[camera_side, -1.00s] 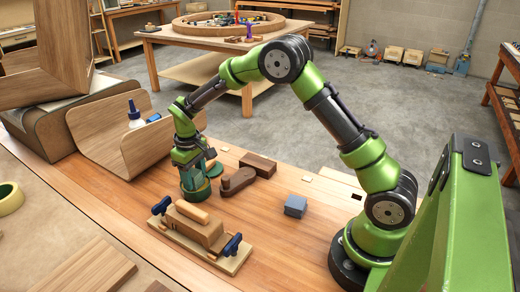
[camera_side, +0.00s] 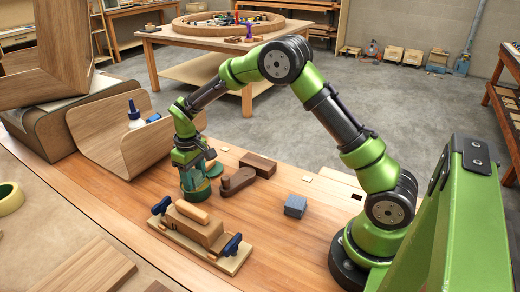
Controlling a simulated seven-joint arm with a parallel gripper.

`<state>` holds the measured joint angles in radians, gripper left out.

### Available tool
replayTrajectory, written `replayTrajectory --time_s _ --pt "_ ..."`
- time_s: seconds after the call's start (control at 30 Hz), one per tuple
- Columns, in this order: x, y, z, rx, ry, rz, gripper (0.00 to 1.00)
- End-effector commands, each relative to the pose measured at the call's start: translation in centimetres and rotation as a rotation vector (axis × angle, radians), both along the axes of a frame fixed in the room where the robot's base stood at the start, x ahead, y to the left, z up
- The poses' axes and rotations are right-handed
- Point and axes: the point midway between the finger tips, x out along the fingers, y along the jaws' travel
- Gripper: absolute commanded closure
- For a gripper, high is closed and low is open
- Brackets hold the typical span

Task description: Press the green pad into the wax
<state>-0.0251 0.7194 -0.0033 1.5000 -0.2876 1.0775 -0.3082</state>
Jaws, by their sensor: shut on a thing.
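My gripper (camera_side: 192,168) points down over the bench, left of the picture's middle. It is shut on a green pad (camera_side: 195,188), held low at or just above the bench top. The fingers cover most of the pad's upper part. The wax cannot be told apart from the pad and fingers at this size. A round green disc-like thing (camera_side: 215,169) lies just right of and behind the gripper; I cannot tell whether it is a lid.
A clamped wooden jig (camera_side: 203,235) with blue clamps stands just in front of the gripper. Bent plywood (camera_side: 150,150) and a glue bottle (camera_side: 135,115) stand behind left.

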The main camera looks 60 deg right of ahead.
Motion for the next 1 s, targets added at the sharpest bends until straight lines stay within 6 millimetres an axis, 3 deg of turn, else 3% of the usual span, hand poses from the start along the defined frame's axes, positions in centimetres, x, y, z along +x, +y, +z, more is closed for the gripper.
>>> replayTrajectory --time_s 0.17,1.0 --pt "-0.1 0.0 0.0 -0.001 0.003 0.002 0.74" --pt "0.0 0.0 6.6 -0.001 0.0 0.001 0.74"
